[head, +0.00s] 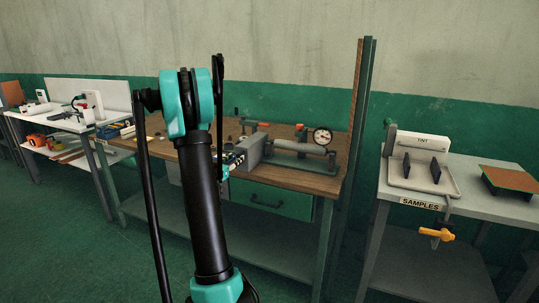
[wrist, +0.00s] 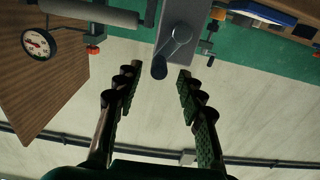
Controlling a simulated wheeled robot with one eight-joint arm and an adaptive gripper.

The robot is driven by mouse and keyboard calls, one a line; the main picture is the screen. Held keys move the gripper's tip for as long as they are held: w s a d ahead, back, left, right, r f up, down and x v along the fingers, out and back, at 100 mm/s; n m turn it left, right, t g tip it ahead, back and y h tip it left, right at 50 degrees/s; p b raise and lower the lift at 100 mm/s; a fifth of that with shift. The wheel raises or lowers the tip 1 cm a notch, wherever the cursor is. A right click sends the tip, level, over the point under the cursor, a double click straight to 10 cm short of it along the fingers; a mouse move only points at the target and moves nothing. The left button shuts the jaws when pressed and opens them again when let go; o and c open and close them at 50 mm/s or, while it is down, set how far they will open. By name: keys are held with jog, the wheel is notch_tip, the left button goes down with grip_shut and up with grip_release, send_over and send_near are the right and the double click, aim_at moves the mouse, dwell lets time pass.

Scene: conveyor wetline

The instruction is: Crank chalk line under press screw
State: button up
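A grey box-like body with a crank arm (wrist: 174,48) and a dark round knob shows at the top middle of the wrist view. Its grey block (head: 252,149) appears on the wooden bench in the head view. I cannot tell for certain whether it is the chalk line, and I make out no clear press screw. My gripper (wrist: 160,80) is open and empty, its two padded fingers either side of the knob's line of sight. The knob appears beyond the fingertips, not visibly touched. In the head view my arm hides most of the gripper.
A round dial gauge (head: 322,136) and a grey cylinder (head: 299,147) sit right of the block on the bench (head: 300,180). A tall post (head: 359,130) rises at the bench's right end. A samples table (head: 485,195) stands right, a white table (head: 70,124) left.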

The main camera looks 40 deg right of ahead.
jog(key=shift+v, duration=2.2)
